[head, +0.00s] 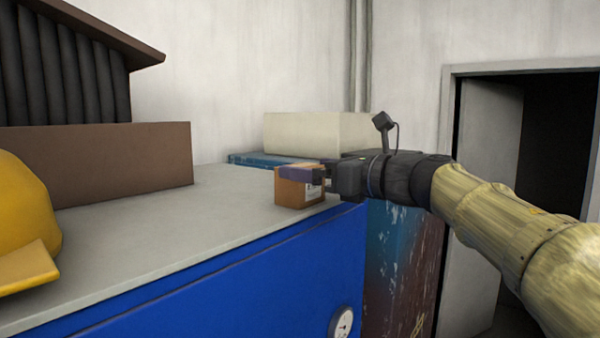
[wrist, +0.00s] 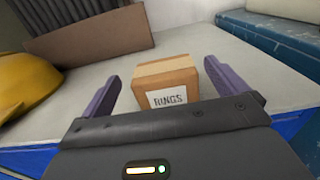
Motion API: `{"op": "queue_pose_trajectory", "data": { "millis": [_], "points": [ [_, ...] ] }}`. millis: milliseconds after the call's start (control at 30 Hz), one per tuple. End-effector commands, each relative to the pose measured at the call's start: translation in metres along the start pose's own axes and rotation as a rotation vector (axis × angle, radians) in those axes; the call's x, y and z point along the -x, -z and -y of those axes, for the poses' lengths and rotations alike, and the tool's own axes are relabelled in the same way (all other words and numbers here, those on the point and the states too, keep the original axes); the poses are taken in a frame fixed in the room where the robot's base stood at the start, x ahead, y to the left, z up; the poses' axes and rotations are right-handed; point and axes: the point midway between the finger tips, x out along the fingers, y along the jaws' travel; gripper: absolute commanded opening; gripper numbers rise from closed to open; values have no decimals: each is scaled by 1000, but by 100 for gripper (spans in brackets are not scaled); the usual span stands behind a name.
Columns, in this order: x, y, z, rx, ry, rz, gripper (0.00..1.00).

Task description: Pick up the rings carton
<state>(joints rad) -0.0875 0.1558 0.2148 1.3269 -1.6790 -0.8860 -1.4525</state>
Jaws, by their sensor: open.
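The rings carton (wrist: 167,76) is a small brown cardboard box with tan tape on top and a white label reading RINGS. It sits upright on the grey top (head: 120,228) of a blue cabinet, near the front edge, and also shows in the head view (head: 297,193). My gripper (wrist: 162,88) is open, with one purple finger on each side of the carton in the wrist view. The right finger looks close to the carton's side; a wider gap shows on the left. I cannot tell whether either finger touches it.
A yellow hard hat (head: 25,215) sits at the left of the top. A brown box (head: 110,163) stands behind it. A cream block (head: 315,134) on a blue surface lies behind the carton. A gauge (head: 341,322) is on the blue front. The top between hat and carton is clear.

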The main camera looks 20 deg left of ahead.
Motion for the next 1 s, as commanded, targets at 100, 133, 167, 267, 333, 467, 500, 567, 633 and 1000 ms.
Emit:
{"op": "queue_pose_trajectory", "data": {
  "millis": [100,133,167,267,333,467,500,567,633,1000],
  "points": [
    [-4,0,0,0,1,0,98],
    [-4,0,0,0,1,0,98],
    [-4,1,0,0,2,0,98],
    [-4,1,0,0,1,0,98],
    [-4,1,0,0,1,0,98],
    [-9,0,1,-2,0,-1,98],
    [-12,0,1,-2,-1,-2,98],
    [-19,1,2,-4,-2,-2,98],
    [-28,2,3,-5,-2,-2,98],
    [-56,8,4,0,1,0,98]
  ]
}}
